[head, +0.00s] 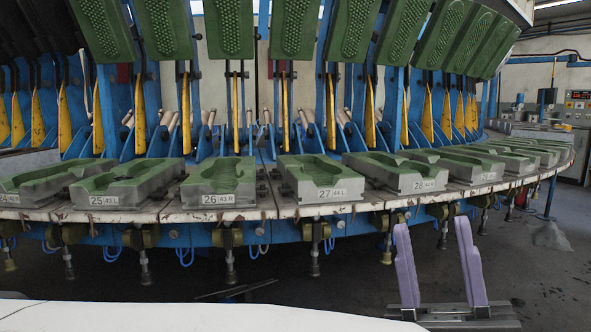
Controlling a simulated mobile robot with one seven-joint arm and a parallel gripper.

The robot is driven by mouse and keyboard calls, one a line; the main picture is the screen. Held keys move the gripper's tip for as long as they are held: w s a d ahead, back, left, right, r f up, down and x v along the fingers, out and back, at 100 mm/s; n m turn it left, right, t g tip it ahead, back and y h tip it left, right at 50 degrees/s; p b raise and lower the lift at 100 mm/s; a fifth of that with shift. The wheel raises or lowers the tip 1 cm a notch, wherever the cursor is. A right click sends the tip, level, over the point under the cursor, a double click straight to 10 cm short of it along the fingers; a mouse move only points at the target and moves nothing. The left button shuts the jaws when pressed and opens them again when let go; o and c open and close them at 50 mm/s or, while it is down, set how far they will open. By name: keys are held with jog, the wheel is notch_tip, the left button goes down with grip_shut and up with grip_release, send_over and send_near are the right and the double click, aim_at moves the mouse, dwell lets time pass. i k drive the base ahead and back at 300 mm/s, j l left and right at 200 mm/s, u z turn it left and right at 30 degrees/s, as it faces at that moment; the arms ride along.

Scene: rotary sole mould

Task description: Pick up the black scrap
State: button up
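My gripper (434,222) reaches up into the picture at the lower right, with two long lavender fingers on a grey metal rail. The fingers stand apart with nothing visible between them. In the picture they lie in front of the dark floor and below the mould numbered 28 (420,184). Green-topped moulds numbered 25 (115,199), 26 (213,200) and 27 (330,194) sit along the ring's edge.
The pale ring table (270,212) spans the view, with blue frames and raised green mould lids (292,28) above. Bolts and blue hoses hang below its edge. A thin dark bar (235,291) shows low over the floor. A grey heap (551,237) lies on the floor at right.

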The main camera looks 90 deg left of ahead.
aim_at(128, 176)
jog(key=u, duration=3.5)
